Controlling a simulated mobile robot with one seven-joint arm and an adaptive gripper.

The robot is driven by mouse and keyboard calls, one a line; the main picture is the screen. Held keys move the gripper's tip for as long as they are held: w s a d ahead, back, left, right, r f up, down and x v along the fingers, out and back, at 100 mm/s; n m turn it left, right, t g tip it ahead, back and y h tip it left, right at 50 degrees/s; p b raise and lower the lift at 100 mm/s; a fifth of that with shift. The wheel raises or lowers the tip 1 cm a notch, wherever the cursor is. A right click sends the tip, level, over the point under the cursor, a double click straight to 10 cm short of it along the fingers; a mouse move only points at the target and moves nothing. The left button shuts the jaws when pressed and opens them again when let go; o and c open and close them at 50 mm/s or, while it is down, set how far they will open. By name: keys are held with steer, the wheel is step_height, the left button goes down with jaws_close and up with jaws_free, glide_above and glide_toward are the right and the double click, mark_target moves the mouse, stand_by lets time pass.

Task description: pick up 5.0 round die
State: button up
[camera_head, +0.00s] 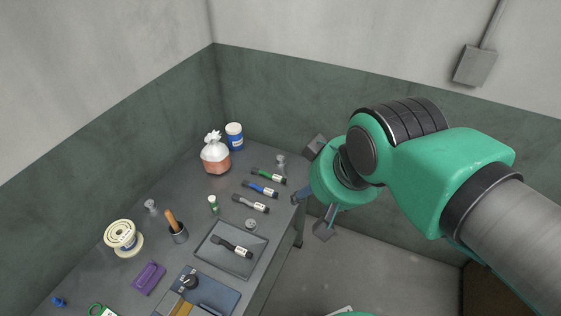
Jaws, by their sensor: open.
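Several dark bar-like tools with pale labels lie on the grey bench: one with a green band (268,176), one blue (260,188), one grey (250,204). A black one (231,246) lies in a shallow dark tray (213,258). The labels are too small to read, so I cannot tell which is the 5.0 round die. My gripper (319,189) is open, its two fingers spread wide, just right of the bench's right edge. It is apart from the tools, and nothing shows between its fingers.
A white bag (215,155) and a blue-white jar (234,136) stand at the back. Green-grey walls enclose the bench.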

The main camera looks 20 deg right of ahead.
steer(key=w+d+r+g+p, duration=0.15)
steer(key=w+r+p, duration=0.25)
steer(key=w, duration=1.1)
steer(key=w+d+f+g+p, duration=0.1)
steer(key=w+f+p, duration=0.1)
steer(key=w, duration=0.6)
steer(key=w+d+f+g+p, duration=0.1)
steer(key=w+d+f, duration=0.1)
steer(key=w, duration=0.6)
steer(key=w+d+f+g+p, duration=0.1)
steer(key=w+d+f+p, duration=0.2)
steer(key=w+f, duration=0.7)
steer(key=w+d+f+n+g+p, duration=0.1)
steer(key=w+d+f+p, duration=0.2)
steer(key=w+f, duration=0.7)
step_height(320, 180, down, 6)
steer(key=shift+d+f, duration=0.1)
steer(key=shift+d, duration=0.3)
